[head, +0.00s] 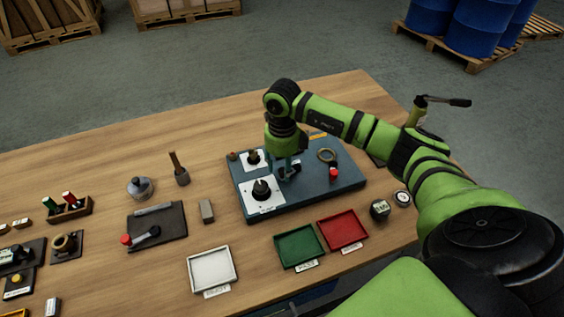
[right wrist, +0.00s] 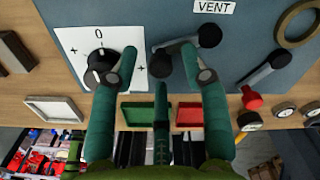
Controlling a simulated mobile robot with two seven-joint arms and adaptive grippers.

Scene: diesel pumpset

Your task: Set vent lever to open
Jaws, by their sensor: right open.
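The VENT label (right wrist: 214,7) shows at the top of the right wrist view. Just below it is the vent lever (right wrist: 208,36), with a black round end; its arm runs left toward the space between my fingers, where another dark round part shows. My right gripper (right wrist: 161,68) is open, its green fingers spread around that left end. I cannot tell whether they touch it. In the head view my right gripper (head: 289,171) is low over the blue-grey panel (head: 310,199) and hides most of the lever. My left gripper is not in view.
A black dial (right wrist: 103,62) on a white plate is left of my fingers. A red-knobbed lever (right wrist: 252,97) and a brass ring (right wrist: 298,24) are to the right. Green (head: 299,246), red (head: 342,231) and white (head: 211,268) trays lie in front of the panel.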

